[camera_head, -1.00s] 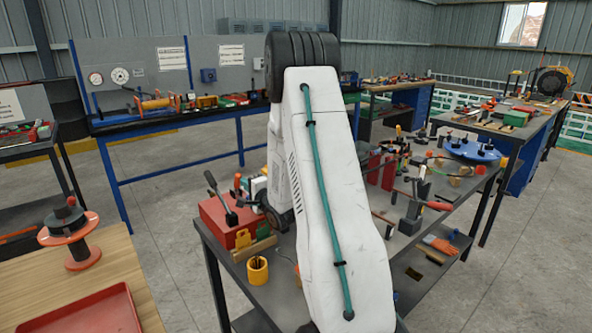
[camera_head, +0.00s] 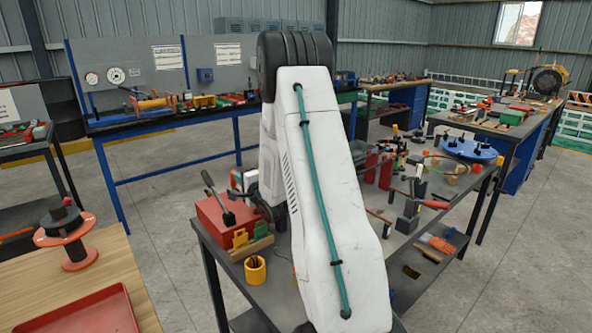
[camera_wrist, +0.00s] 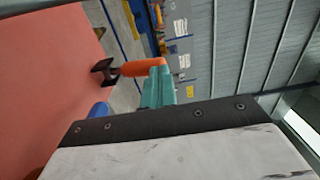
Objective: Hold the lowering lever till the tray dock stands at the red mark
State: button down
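In the wrist view a lever with an orange handle (camera_wrist: 138,68) and a dark square foot stands against a broad red surface (camera_wrist: 45,85). The teal fingers of my gripper (camera_wrist: 160,78) lie across the handle's end, close together, with orange showing on both sides. In the head view my white arm hides most of the gripper, which is by the red box (camera_head: 217,214) on the bench. I cannot pick out the tray dock or the red mark in either view.
Clamps and tools crowd the bench right of my arm. A wooden table with a red tray (camera_head: 95,312) and an orange spool (camera_head: 65,235) is at left.

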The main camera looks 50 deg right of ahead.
jog(key=shift+w, duration=0.1)
jog(key=shift+w+d+r, duration=0.1)
jog(key=shift+w+d, duration=0.1)
jog(key=shift+w, duration=0.35)
